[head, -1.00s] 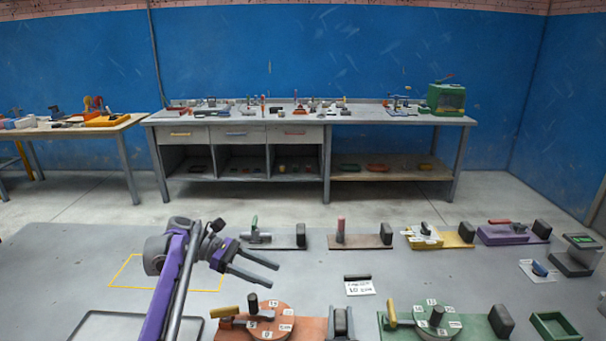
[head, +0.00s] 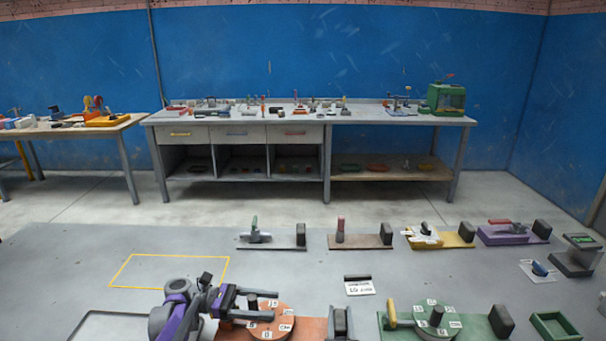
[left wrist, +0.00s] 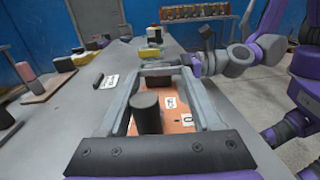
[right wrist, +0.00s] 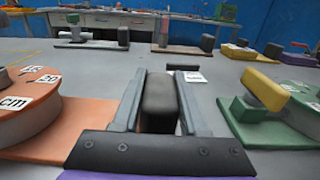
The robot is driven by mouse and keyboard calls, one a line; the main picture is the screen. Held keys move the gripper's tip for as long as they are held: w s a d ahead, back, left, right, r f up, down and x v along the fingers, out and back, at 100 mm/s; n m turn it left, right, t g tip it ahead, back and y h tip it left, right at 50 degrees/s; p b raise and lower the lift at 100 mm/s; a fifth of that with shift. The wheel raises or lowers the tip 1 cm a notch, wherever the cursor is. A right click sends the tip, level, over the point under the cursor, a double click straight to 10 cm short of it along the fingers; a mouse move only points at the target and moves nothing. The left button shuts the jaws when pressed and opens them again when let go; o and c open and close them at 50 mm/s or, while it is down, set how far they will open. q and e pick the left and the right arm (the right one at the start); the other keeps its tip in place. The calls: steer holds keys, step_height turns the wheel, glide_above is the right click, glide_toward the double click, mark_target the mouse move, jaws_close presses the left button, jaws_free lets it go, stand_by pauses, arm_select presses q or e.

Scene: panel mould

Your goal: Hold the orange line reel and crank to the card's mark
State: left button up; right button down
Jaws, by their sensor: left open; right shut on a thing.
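The orange line reel (head: 284,317) is at the front of the table, with a round numbered dial and a dark upright crank knob (head: 252,301). My left gripper (head: 270,304) is low over the dial, fingers open on either side of the knob. In the left wrist view the knob (left wrist: 147,112) stands between the parted fingers, apparently with gaps. My right gripper (right wrist: 161,76) is shut on the black block (right wrist: 158,104) at the reel's right end. The white card (head: 360,288) lies behind the reel and appears to read 10 cm.
A green reel (head: 462,325) with a yellow handle stands to the right, near a green tray (head: 555,326). Several small fixtures, including a purple one (head: 505,236), line the table's far edge. The yellow outlined area (head: 150,257) at left is empty.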

arm_select(q)
steer(key=n+t, duration=0.1)
steer(key=t, duration=0.1)
steer(key=n+t, duration=0.3)
steer(key=t, duration=0.2)
steer(key=shift+s+d+n+y, duration=0.3)
steer(key=shift+y, duration=0.1)
steer(key=n+t+y, duration=0.1)
steer(key=t, duration=0.1)
steer(key=n+t+y, duration=0.1)
steer(key=n+t, duration=0.1)
steer(key=n+t+y, duration=0.1)
steer(key=t, duration=0.1)
steer(key=shift+d+n+t+y, duration=0.3)
steer(key=shift+d+n+y, duration=0.1)
steer(key=v, duration=1.2)
steer(key=shift+a, duration=0.1)
arm_select(e)
steer(key=shift+c, duration=1.8)
jaws_free()
